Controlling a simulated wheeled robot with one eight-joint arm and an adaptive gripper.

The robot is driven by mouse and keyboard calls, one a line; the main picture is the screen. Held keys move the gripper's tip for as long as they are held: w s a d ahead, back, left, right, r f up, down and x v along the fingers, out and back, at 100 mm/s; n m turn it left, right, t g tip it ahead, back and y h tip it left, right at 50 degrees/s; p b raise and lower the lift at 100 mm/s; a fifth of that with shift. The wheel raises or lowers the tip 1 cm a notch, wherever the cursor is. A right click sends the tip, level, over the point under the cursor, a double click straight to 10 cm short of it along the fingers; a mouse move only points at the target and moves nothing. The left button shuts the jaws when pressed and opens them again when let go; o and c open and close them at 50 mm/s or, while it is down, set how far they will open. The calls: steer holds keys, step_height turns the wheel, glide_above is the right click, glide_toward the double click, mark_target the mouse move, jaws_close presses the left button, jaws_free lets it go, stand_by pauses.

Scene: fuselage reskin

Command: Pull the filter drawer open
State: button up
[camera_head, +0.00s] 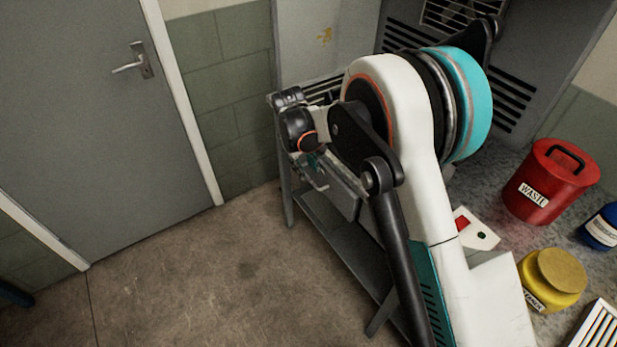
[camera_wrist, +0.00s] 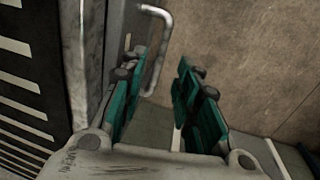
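The filter drawer (camera_head: 338,188) is a grey metal front on the cabinet's side, partly hidden by my arm in the head view. Its handle is a pale bent bar, clear in the wrist view (camera_wrist: 158,60). My gripper (camera_wrist: 160,72) has green-padded fingers spread apart, one on each side of the picture. The handle's lower part shows between the fingers; its upper bend reaches beyond the fingertips. I see no finger closed on the bar, and contact cannot be told. In the head view my gripper (camera_head: 313,163) is small and mostly hidden beside the drawer.
A slotted vent panel (camera_wrist: 25,90) and worn metal frame stand close left of my gripper in the wrist view. A red WASTE can (camera_head: 545,185), a yellow pot (camera_head: 550,282) and a blue jar (camera_head: 602,228) stand on the worktop. Open floor (camera_head: 190,275) lies before the grey door (camera_head: 80,110).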

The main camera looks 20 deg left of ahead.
mark_target(309, 178)
steer(key=shift+w+d+f+b, duration=0.15)
steer(key=shift+w+f+b, duration=0.1)
steer(key=shift+f, duration=0.85)
steer(key=shift+w+d+f+b, duration=0.1)
steer(key=shift+f+b, duration=0.1)
steer(key=shift+f, duration=0.85)
jaws_close()
